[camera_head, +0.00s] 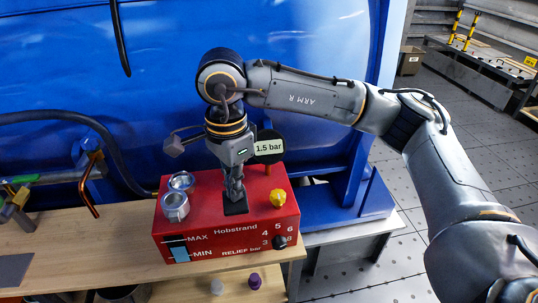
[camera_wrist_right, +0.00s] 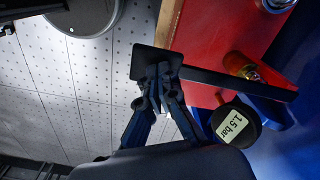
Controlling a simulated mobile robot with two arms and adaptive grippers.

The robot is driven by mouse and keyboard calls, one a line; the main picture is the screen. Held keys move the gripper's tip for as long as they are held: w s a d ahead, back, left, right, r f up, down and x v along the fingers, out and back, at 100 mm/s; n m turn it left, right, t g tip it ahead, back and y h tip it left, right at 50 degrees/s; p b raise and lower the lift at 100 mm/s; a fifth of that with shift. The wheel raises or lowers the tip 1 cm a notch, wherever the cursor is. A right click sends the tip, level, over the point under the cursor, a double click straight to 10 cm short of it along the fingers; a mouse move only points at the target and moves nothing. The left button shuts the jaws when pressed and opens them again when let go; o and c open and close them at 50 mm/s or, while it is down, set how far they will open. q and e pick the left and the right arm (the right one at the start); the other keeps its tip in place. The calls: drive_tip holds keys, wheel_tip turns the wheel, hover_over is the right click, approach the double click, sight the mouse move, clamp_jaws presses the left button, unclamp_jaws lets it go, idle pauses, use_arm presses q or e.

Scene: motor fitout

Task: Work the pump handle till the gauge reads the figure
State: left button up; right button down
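The red pump unit (camera_head: 215,222), marked Hobstrand, stands on the wooden bench. Its round black gauge (camera_head: 268,146) reads 1.5 bar. The gauge also shows in the right wrist view (camera_wrist_right: 232,124) with the same figure. The black pump handle (camera_wrist_right: 230,80) runs across the right wrist view and ends in a flat square plate. My right gripper (camera_wrist_right: 160,78) has its fingers close together at that plate and appears closed on the handle. In the head view my right gripper (camera_head: 234,188) points down over the red top, hiding most of the handle. My left gripper is not in view.
A yellow knob (camera_head: 278,197) and two metal cups (camera_head: 175,206) sit on the pump's top. A black relief knob (camera_head: 281,242) and a MAX/MIN level window (camera_head: 179,249) are on its front. A blue wall (camera_head: 60,70) stands close behind. White and purple caps lie below.

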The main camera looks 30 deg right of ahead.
wheel_tip(320, 180, down, 4)
drive_tip(key=shift+w+d+r+b, duration=0.1)
drive_tip(key=shift+w+b, duration=0.05)
drive_tip(key=shift+b, duration=1.1)
drive_tip(key=shift+r+p, duration=0.3)
drive_tip(key=shift+p, duration=0.05)
drive_tip(key=r+p, duration=0.1)
drive_tip(key=r, duration=0.1)
drive_tip(key=r+p, duration=0.2)
drive_tip(key=r, duration=0.1)
drive_tip(key=r+p, duration=0.1)
drive_tip(key=r, duration=0.2)
drive_tip(key=shift+s+a+p, duration=0.2)
drive_tip(key=shift+s+p, duration=0.1)
drive_tip(key=shift+s, duration=0.1)
